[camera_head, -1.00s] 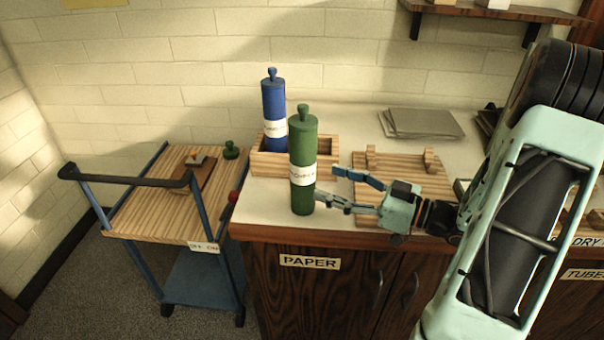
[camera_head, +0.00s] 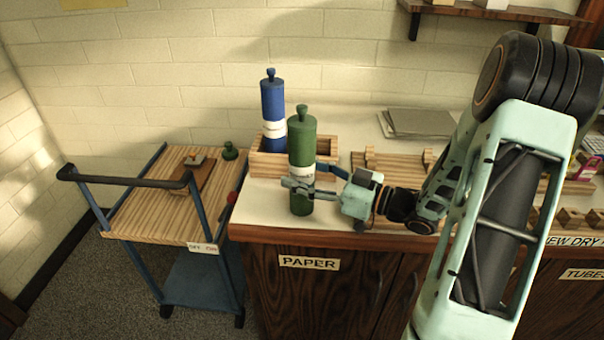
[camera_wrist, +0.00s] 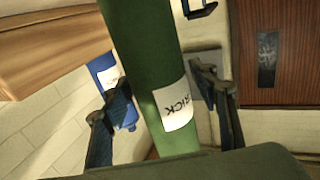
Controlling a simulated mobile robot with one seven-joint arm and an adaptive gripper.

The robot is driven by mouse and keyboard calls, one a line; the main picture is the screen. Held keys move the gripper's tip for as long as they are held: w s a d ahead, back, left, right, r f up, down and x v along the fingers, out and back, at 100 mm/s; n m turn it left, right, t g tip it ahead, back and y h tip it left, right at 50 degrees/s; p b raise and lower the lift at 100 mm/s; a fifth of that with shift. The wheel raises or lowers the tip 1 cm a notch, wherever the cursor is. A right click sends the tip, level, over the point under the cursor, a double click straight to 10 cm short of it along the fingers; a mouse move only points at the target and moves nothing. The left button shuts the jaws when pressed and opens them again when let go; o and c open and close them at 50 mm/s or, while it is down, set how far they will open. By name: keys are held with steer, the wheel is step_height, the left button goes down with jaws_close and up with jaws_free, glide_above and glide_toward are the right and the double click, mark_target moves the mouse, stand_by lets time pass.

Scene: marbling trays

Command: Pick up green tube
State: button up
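The green tube (camera_head: 301,138), with a knobbed cap and a white label, stands upright on the pale counter near its front left corner. My gripper (camera_head: 305,180) is at its lower half, one finger in front of the tube and the other behind it. In the wrist view the green tube (camera_wrist: 148,60) runs between the two fingers of my gripper (camera_wrist: 160,80). The fingers are spread on either side, with narrow gaps seeming to remain. The tube's lower end is hidden in the wrist view.
A blue tube (camera_head: 273,105) stands in a wooden box (camera_head: 262,166) just behind the green one. A wooden rack (camera_head: 390,162) and grey sheets (camera_head: 418,123) lie to the right. A blue-framed cart (camera_head: 150,216) stands left of the counter.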

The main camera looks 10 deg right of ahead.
steer(key=c, duration=1)
steer(key=shift+r, duration=0.2)
